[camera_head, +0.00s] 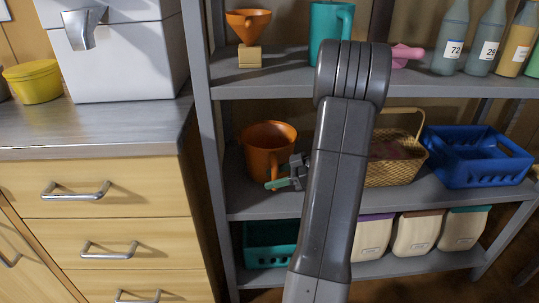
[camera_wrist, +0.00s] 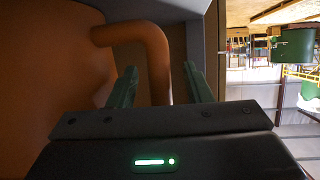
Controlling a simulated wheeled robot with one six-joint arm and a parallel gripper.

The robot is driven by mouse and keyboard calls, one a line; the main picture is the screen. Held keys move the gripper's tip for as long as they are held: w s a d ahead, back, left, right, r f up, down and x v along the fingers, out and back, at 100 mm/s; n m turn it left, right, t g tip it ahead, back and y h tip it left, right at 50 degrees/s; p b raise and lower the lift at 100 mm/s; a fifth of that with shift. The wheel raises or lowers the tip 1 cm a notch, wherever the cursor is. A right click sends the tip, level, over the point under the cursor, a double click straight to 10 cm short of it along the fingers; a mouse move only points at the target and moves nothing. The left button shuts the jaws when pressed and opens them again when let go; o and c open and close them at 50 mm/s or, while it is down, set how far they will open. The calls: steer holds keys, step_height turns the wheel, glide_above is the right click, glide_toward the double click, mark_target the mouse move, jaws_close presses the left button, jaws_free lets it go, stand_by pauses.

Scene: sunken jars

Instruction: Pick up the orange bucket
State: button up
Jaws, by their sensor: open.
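The orange bucket (camera_head: 266,150) stands on the middle shelf at its left end, beside the shelf's upright. It looks like a large mug with a side handle, and its mouth faces up. My gripper (camera_head: 283,183) is at the bucket's lower right front, with its green fingers close to the handle. In the wrist view the bucket's body (camera_wrist: 45,70) fills the left side. Its handle (camera_wrist: 150,52) comes down between the two open fingers of my gripper (camera_wrist: 157,88). I cannot tell whether the fingers touch the handle. My arm hides part of the shelf to the right.
A wicker basket (camera_head: 396,165) and a blue crate (camera_head: 482,160) stand on the same shelf. The shelf above (camera_head: 290,88) holds an orange funnel (camera_head: 248,24), a teal pitcher (camera_head: 330,32) and several bottles. A teal crate (camera_head: 268,246) and bins are below. Wooden drawers (camera_head: 95,190) stand left.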

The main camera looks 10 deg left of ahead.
steer(key=shift+x, duration=1)
steer(key=shift+r, duration=0.1)
jaws_close()
